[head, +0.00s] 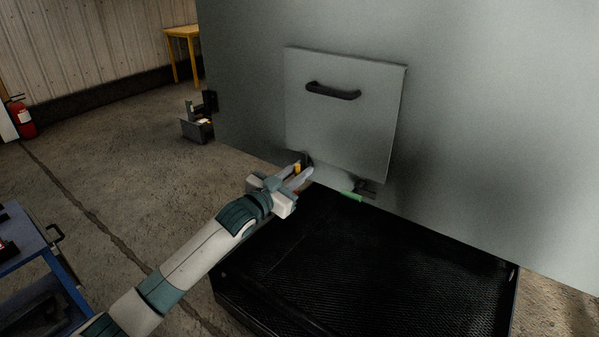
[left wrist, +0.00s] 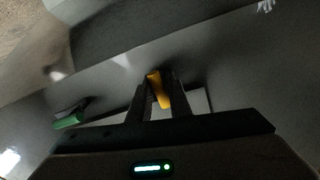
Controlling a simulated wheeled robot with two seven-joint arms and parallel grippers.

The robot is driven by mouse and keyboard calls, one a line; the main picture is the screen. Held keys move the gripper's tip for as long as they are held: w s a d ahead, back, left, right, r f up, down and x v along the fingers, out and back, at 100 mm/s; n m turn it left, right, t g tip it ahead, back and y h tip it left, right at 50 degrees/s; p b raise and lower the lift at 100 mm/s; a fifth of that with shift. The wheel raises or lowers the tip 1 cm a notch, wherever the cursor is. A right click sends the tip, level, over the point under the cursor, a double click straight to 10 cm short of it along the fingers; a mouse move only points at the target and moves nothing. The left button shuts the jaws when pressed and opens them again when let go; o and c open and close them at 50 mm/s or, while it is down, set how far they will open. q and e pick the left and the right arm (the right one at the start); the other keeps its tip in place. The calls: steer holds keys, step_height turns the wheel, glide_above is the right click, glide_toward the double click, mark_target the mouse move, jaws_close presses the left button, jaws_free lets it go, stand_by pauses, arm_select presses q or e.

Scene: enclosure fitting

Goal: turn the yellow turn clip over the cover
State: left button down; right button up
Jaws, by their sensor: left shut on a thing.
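The grey square cover (head: 345,125) with a black handle (head: 333,91) sits on the large grey enclosure face. The yellow turn clip (head: 298,168) is at the cover's lower left corner. My left gripper (head: 303,176) is there, its fingers shut on the clip. In the left wrist view the yellow clip (left wrist: 159,90) stands between the two dark fingers (left wrist: 159,98). A green clip (head: 352,196) is near the cover's lower right corner; it also shows in the left wrist view (left wrist: 69,121). The fingers hide part of the yellow clip. My right gripper is not in view.
A black mesh-floored tray (head: 370,270) lies below the enclosure (head: 480,130). A blue cart (head: 40,260) stands at the lower left. A yellow table (head: 183,38), a red fire extinguisher (head: 21,117) and a dark box (head: 196,128) are farther back. The floor between is clear.

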arm_select(q)
steer(key=c, duration=1.8)
jaws_free()
steer(key=shift+c, duration=0.2)
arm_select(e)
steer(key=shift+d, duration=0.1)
arm_select(q)
steer(key=shift+s, duration=0.1)
